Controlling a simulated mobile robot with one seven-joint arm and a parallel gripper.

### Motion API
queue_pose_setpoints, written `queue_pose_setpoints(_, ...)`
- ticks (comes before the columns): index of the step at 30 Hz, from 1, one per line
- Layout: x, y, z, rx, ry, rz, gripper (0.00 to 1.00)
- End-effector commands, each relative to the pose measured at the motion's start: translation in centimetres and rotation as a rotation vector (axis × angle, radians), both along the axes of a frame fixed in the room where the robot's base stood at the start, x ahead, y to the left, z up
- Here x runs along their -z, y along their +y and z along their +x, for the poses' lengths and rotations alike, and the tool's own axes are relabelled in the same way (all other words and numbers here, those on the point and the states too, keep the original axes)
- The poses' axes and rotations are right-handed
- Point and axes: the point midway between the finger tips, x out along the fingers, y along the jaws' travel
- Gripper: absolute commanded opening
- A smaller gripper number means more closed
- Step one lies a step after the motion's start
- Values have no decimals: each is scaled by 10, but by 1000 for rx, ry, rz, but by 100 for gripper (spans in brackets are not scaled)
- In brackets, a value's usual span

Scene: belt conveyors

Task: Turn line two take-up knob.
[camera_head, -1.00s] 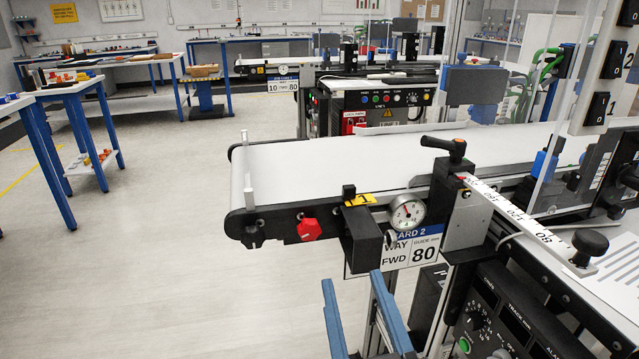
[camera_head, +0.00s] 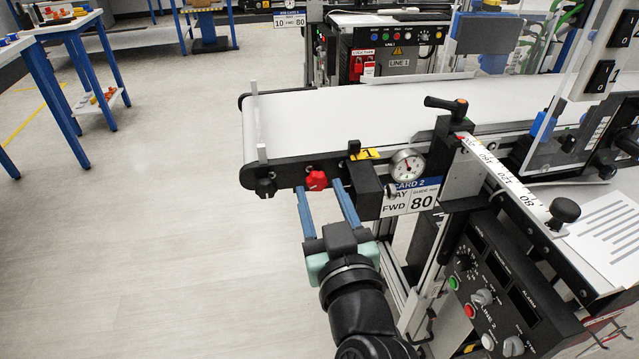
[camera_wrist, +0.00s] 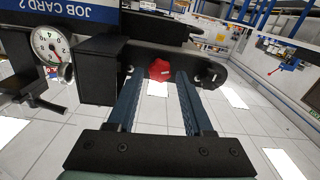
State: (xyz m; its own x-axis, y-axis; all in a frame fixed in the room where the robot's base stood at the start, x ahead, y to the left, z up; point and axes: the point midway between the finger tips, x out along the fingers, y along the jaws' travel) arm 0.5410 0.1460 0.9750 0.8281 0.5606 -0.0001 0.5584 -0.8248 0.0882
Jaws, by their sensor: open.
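A red lobed knob (camera_head: 316,180) sits on the black side rail near the left end of the line two conveyor (camera_head: 380,117). A black knob (camera_head: 265,188) sits left of it at the rail's end. My gripper (camera_head: 319,188) is open, its two blue fingers pointing up at the red knob from the front. In the wrist view my gripper (camera_wrist: 159,76) has the red knob (camera_wrist: 159,69) framed between its fingertips. Nothing is held. I cannot tell whether the fingers touch the knob.
Right of the red knob are a black block (camera_head: 364,190), a dial gauge (camera_head: 407,165) and the job card (camera_head: 412,197). The line two control panel (camera_head: 495,295) stands lower right. Floor (camera_head: 150,240) is clear on the left.

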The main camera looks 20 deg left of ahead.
Motion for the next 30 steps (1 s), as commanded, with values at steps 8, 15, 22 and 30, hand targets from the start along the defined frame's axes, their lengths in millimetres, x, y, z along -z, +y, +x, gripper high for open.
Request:
queue_pose_setpoints(8,0,11,17,1,0,1,51)
queue_pose_setpoints(15,0,11,17,1,0,1,51)
queue_pose_setpoints(22,0,11,17,1,0,1,10)
queue_pose_setpoints(30,0,11,17,1,4,4,0)
